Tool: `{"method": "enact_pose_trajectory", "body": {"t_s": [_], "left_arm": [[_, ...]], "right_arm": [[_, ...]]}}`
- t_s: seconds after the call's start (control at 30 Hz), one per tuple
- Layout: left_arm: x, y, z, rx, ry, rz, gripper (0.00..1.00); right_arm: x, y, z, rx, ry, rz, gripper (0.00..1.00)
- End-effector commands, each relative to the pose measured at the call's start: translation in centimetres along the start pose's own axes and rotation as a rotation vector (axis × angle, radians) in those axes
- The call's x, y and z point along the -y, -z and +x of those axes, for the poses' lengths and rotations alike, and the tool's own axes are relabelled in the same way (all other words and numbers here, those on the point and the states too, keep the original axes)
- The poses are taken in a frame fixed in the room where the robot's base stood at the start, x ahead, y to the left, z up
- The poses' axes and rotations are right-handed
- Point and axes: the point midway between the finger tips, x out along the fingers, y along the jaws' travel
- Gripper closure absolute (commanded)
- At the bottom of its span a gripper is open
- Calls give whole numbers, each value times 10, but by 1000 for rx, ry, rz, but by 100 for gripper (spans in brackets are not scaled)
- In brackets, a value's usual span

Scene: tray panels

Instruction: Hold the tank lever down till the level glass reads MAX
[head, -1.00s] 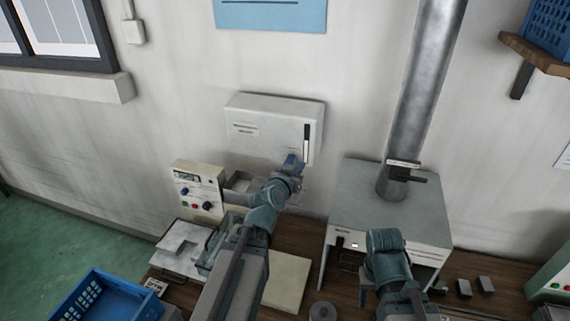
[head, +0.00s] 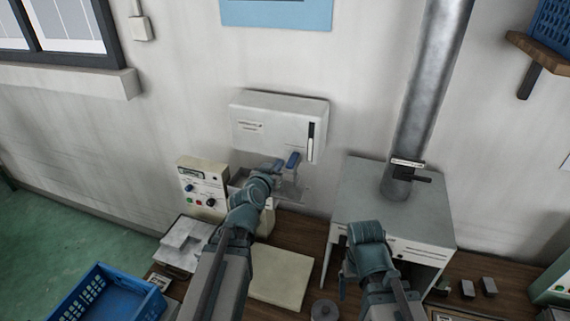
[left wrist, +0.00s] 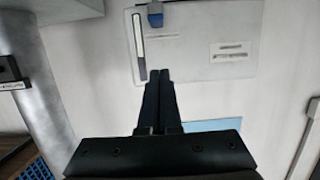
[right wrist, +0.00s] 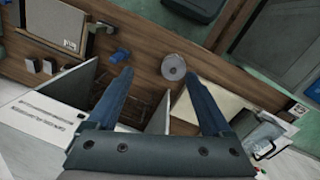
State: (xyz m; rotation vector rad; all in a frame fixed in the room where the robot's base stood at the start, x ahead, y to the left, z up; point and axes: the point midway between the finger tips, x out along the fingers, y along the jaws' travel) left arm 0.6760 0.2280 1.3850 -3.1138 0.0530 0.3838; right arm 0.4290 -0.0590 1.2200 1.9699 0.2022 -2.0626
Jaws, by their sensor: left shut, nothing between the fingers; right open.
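The white tank (head: 265,125) is fixed to the wall. Its narrow level glass (head: 311,145) is on the right of its front, dark above and paler below; I cannot read its exact mark. The blue lever (head: 293,159) sticks out below the tank's front edge. In the left wrist view the lever (left wrist: 155,16) and the glass (left wrist: 139,35) show apart from my left gripper (left wrist: 160,73). That gripper is shut and empty, left of the lever in the head view (head: 277,166). My right gripper (right wrist: 158,75) is open and empty above the bench.
A control box (head: 202,187) stands left of the tank. A grey hood (head: 390,205) with a thick pipe (head: 425,90) stands at right. A pale board (head: 280,276) and round grey lid (head: 324,311) lie on the bench. A blue basket (head: 112,297) is at front left.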

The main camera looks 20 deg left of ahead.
Motion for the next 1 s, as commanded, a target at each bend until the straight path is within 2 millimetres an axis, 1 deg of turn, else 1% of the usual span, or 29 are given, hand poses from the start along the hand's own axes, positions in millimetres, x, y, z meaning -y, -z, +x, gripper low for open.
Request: {"method": "enact_pose_trajectory", "body": {"t_s": [0.03,0.07,0.17,0.5,0.57,0.6,0.63,0.7,0.83,1.0], "left_arm": [[0,0,3,0,0,0,100],[0,0,6,0,0,1,100],[0,-1,20,0,-1,1,100],[0,-1,91,0,-1,1,100],[0,-1,103,0,-1,1,100],[0,-4,108,0,-1,1,100],[0,-13,105,0,-1,0,100],[0,-22,105,0,0,0,100],[0,-32,107,0,0,0,100],[0,-38,109,0,0,0,100]], "right_arm": [[0,0,1,0,0,0,5],[0,0,2,0,0,-1,0],[0,0,6,0,0,-3,0],[2,2,23,-1,-1,-13,0],[2,2,26,-1,-2,-15,0],[2,2,30,-1,-2,-16,0],[3,2,38,-1,-2,-18,0],[4,3,46,-2,-2,-21,0],[5,4,56,-2,-3,-23,0],[5,4,63,-2,-2,-22,0]]}}
